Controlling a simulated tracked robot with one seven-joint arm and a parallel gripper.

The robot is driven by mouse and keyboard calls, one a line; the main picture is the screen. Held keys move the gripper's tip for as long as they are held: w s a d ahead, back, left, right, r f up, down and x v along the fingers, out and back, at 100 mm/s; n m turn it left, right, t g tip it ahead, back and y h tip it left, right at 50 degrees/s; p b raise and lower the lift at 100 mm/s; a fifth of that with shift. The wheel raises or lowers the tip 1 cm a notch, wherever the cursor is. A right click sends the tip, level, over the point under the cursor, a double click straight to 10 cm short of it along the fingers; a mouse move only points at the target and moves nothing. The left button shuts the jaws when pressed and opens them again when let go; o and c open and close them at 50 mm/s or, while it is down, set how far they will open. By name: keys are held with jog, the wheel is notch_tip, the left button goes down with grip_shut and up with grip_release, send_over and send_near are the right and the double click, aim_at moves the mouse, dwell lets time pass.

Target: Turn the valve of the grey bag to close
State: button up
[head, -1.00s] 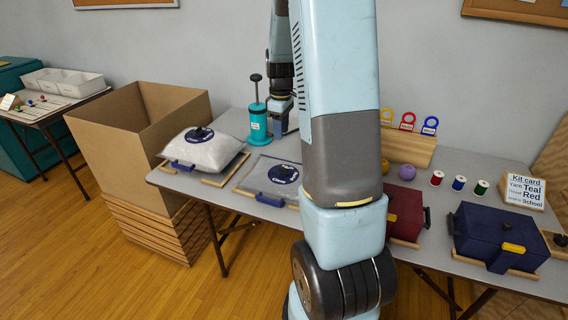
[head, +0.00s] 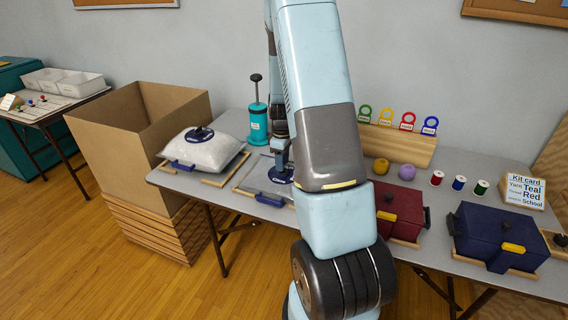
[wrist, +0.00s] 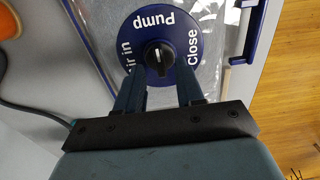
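The grey bag (head: 262,183) lies flat in its wooden frame on the table, left of my arm. Its round blue valve disc shows in the wrist view (wrist: 199,22), lettered "Pump", "Close" and "Air in" (partly hidden). The black valve knob (wrist: 159,57) sits at the disc's centre, its white mark towards "Pump". My gripper (wrist: 160,80) is open, its two fingers apart over the disc's lower edge, with the knob just beyond the gap between the tips. In the head view my gripper (head: 281,172) is over the bag's disc and hides part of it.
A puffed white bag (head: 213,152) with its own blue disc lies to the left. A teal pump (head: 258,125) stands behind. A maroon box (head: 402,205) and a navy box (head: 500,235) stand on the right. An open cardboard box (head: 125,140) is beyond the table's left end.

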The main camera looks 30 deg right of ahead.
jog(key=shift+f, duration=0.65)
jog(key=shift+c, duration=0.2)
grip_shut()
jog(key=shift+d, duration=0.2)
jog(key=shift+a, duration=0.2)
